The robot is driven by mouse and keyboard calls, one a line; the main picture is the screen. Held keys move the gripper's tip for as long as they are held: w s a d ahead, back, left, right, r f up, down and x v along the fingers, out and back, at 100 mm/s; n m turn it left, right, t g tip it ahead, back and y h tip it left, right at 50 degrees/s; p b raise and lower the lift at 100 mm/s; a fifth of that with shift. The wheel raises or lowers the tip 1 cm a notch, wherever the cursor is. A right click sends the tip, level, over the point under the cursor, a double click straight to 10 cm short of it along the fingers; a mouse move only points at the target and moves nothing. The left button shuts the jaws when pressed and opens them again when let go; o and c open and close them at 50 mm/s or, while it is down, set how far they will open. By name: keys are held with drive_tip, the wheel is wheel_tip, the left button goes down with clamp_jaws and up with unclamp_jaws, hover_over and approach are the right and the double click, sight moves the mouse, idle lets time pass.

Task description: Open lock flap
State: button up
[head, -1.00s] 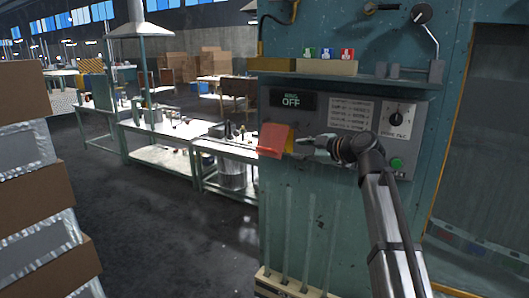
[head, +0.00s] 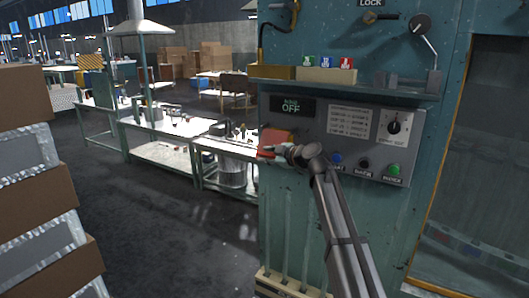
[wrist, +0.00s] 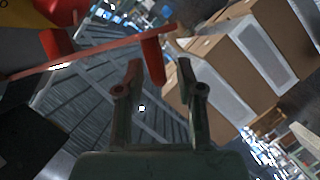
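A red flap (head: 277,136) is at the left end of the grey control panel in the head view. In the wrist view the red flap (wrist: 110,46) shows nearly edge-on as a long slanted strip, standing out from a yellow surface with a red round part behind it. A short red tab (wrist: 152,60) hangs from the strip near its right end. My gripper (wrist: 158,72) is open, its two fingers apart, with the tab just beyond and close to the left fingertip. Whether they touch is unclear. In the head view my gripper (head: 268,153) is in front of the flap's lower part.
The grey panel (head: 320,125) carries a dial (head: 395,124) and several buttons. A shelf above holds small coloured blocks. A handle (head: 383,17) sits below a LOCK label. Stacked boxes (head: 35,170) stand at far left, with open floor between.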

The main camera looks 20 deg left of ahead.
drive_tip(key=shift+x, duration=0.8)
drive_tip(key=shift+f, duration=0.1)
clamp_jaws()
